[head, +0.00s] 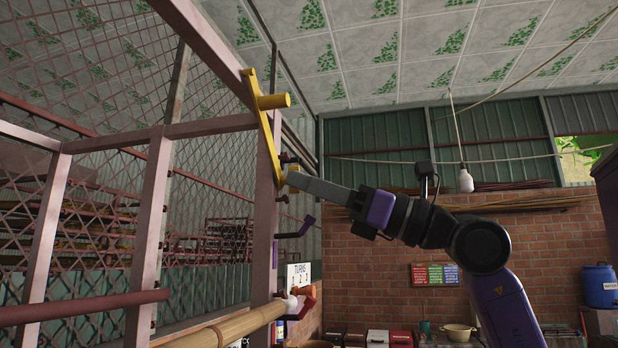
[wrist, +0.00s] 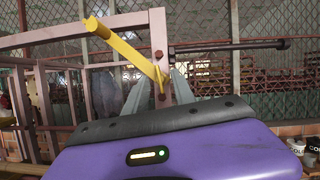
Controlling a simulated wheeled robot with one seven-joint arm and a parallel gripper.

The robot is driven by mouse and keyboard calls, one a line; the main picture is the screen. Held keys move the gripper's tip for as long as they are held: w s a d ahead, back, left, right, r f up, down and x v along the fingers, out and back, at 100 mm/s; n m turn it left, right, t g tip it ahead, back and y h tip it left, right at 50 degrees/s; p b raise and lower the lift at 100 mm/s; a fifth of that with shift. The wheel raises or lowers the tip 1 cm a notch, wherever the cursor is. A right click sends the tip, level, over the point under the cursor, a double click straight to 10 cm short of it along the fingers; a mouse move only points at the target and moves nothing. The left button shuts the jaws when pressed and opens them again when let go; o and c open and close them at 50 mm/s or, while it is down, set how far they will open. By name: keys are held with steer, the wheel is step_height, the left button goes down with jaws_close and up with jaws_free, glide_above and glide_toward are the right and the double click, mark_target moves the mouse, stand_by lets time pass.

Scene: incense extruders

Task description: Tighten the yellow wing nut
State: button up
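The yellow part (head: 266,130) is a long flat arm with a round handle peg near its top, mounted on a pinkish steel post. It also shows in the wrist view (wrist: 128,50), slanting down to the right. I cannot make out a separate wing nut shape. My gripper (head: 291,179) reaches from the right, with its fingertips at the arm's lower end. In the wrist view my gripper (wrist: 160,80) has its two grey fingers apart, one on each side of the yellow lower end. Whether they touch it I cannot tell.
In the wrist view a dark rod (wrist: 230,45) juts right from the post. Mesh fencing stands behind.

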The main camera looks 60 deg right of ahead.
steer(key=shift+c, duration=0.2)
jaws_close()
steer(key=shift+m, duration=0.5)
steer(key=m+h, duration=0.1)
steer(key=m, duration=0.1)
steer(key=m+t+h, duration=0.1)
steer(key=m+h, duration=0.1)
steer(key=m, duration=0.1)
steer(key=shift+a, duration=0.2)
steer(key=m+g+h, duration=0.1)
steer(key=m+h, duration=0.1)
steer(key=m, duration=0.4)
steer(key=m+g+h, duration=0.1)
steer(key=m+h, duration=0.1)
steer(key=m, duration=0.4)
steer(key=m+g+h, duration=0.1)
steer(key=m+h, duration=0.1)
steer(key=m, duration=0.4)
steer(key=shift+s+a+r+h, duration=0.15)
steer(key=shift+a+r+h, duration=0.1)
steer(key=shift+r+h, duration=0.15)
